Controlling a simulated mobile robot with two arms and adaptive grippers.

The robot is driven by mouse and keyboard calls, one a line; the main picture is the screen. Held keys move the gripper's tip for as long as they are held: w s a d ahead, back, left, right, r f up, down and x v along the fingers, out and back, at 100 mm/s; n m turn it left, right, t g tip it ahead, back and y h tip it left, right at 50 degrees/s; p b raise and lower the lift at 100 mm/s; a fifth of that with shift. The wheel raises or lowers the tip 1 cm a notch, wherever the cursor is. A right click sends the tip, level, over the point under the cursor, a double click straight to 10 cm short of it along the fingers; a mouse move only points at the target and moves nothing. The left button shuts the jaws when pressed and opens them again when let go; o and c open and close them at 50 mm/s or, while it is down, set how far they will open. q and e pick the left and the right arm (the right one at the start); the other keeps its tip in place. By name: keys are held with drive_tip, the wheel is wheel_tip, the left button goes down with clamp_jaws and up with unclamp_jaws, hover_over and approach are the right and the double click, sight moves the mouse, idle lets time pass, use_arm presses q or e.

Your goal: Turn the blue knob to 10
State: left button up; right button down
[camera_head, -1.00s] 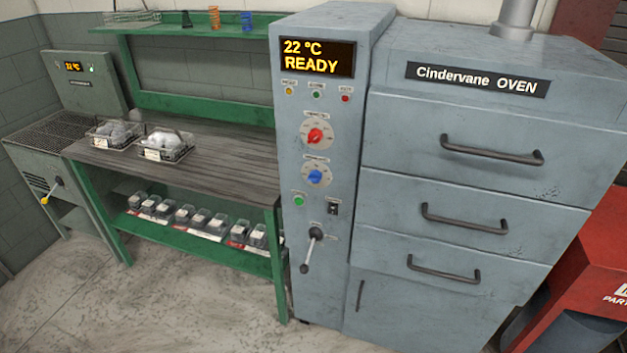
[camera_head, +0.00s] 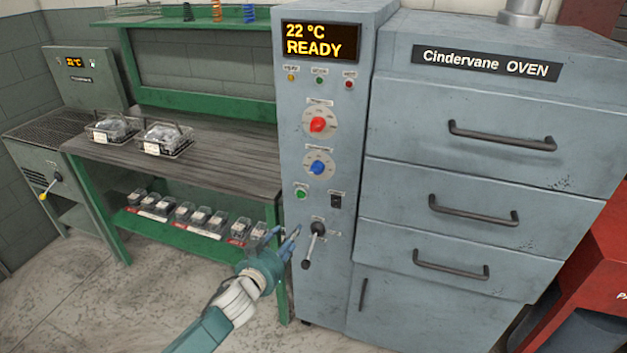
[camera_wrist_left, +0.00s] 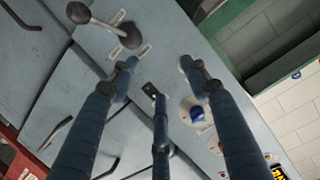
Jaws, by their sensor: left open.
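The blue knob (camera_head: 317,168) sits on a white dial on the grey oven control panel, below the red knob (camera_head: 318,124). In the left wrist view the blue knob (camera_wrist_left: 196,113) shows small, partly beside a finger. I cannot read its setting. My left gripper (camera_head: 282,238) is open and empty, below and left of the blue knob, near the lever and in front of the panel's lower part. Its fingers are spread in the left wrist view (camera_wrist_left: 158,75). My right gripper is not in view.
A black-knobbed lever (camera_head: 313,245), a green button (camera_head: 301,192) and a black switch (camera_head: 336,201) are on the panel below the knob. The display (camera_head: 320,40) reads 22 °C READY. Oven drawers with handles (camera_head: 474,211) are right; a workbench (camera_head: 200,165) with wire baskets is left.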

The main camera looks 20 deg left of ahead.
sight(314, 172)
use_arm(q)
wheel_tip(314, 172, up, 14)
drive_tip(key=w+d+t+h, duration=0.1)
drive_tip(key=w+d+t, duration=0.1)
drive_tip(key=d+t, duration=0.1)
drive_tip(key=shift+m, duration=0.3)
drive_tip(key=w, duration=1)
drive_tip(key=shift+w+d+p, duration=0.1)
drive_tip(key=shift+d+p, duration=0.2)
drive_tip(key=shift+d, duration=0.1)
drive_tip(key=c, duration=1.1)
